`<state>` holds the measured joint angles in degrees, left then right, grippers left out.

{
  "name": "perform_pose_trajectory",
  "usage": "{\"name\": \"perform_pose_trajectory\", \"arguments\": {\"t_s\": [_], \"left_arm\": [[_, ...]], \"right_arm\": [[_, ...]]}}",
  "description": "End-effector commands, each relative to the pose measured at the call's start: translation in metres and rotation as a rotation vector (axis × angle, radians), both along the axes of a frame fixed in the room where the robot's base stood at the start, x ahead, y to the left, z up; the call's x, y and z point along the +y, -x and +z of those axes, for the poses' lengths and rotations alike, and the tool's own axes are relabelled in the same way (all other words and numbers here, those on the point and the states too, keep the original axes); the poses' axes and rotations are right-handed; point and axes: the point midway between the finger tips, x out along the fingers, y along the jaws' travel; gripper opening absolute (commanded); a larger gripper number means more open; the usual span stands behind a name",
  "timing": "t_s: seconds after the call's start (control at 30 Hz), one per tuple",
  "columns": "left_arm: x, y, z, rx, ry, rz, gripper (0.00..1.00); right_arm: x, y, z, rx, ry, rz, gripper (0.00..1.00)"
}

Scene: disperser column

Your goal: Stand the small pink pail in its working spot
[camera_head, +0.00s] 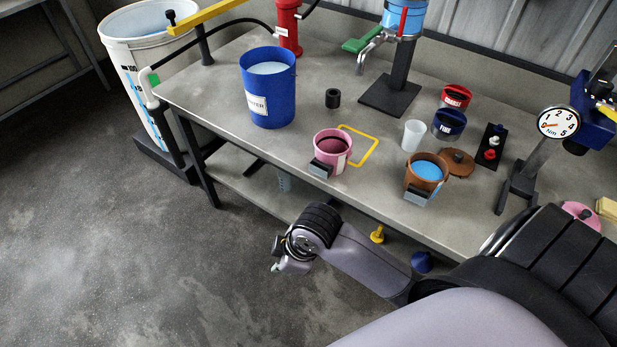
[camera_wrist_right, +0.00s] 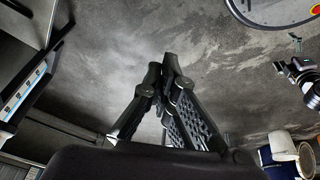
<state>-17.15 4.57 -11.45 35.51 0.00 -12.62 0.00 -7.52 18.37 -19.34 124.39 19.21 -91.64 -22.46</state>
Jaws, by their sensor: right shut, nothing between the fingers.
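The small pink pail (camera_head: 342,163) stands upright on the bench near its front edge, with a grey block handle facing the front. A yellow outline (camera_head: 377,144) on the bench lies just right of and behind the pail. The pail hides the outline's left part, and I cannot tell how far it overlaps. My right arm comes in from the lower right, its gripper (camera_head: 279,264) in front of the bench edge, lower left of the pail and apart from it. In the right wrist view this gripper (camera_wrist_right: 169,62) is shut and empty. My left gripper is not in view.
A blue bucket (camera_head: 259,109) stands left of the pail. A brown pot (camera_head: 418,182) with blue contents, a white cup (camera_head: 413,136) and a black stand (camera_head: 389,95) are to the right and behind. A large white drum (camera_head: 125,75) is far left. Floor left of the bench is clear.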

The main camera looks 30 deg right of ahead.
Motion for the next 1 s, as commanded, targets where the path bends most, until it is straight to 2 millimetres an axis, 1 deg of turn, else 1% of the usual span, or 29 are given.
{"name": "perform_pose_trajectory", "arguments": {"t_s": [0.03, 0.13, 0.27, 0.37, 0.4, 0.5, 0.6, 0.7, 0.8, 0.9, 1.0], "left_arm": [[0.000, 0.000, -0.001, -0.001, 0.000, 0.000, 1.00], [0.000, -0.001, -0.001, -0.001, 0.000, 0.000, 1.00], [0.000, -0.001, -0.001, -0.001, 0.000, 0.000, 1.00], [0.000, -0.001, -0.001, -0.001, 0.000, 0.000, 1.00], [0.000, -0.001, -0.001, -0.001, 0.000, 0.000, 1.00], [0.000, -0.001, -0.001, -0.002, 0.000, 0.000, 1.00], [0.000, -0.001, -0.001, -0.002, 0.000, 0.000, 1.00], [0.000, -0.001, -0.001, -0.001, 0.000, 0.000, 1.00], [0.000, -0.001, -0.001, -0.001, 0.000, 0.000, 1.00], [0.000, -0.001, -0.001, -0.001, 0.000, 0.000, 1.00], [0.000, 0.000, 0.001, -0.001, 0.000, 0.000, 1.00]], "right_arm": [[0.000, -0.012, 0.007, -0.012, 0.023, 0.088, 0.00], [0.000, -0.031, 0.017, -0.017, 0.070, 0.276, 0.00], [-0.015, -0.061, 0.031, -0.004, 0.155, 0.524, 0.00], [-0.037, -0.086, 0.046, 0.021, 0.220, 0.688, 0.00], [-0.048, -0.096, 0.053, 0.034, 0.243, 0.747, 0.00], [-0.077, -0.119, 0.074, 0.066, 0.288, 0.865, 0.00], [-0.104, -0.135, 0.096, 0.095, 0.313, 0.948, 0.00], [-0.123, -0.145, 0.113, 0.112, 0.322, 0.999, 0.00], [-0.133, -0.149, 0.123, 0.122, 0.322, 1.028, 0.00], [-0.137, -0.150, 0.124, 0.126, 0.321, 1.040, 0.00], [-0.137, -0.150, 0.115, 0.127, 0.319, 1.042, 0.00]]}}
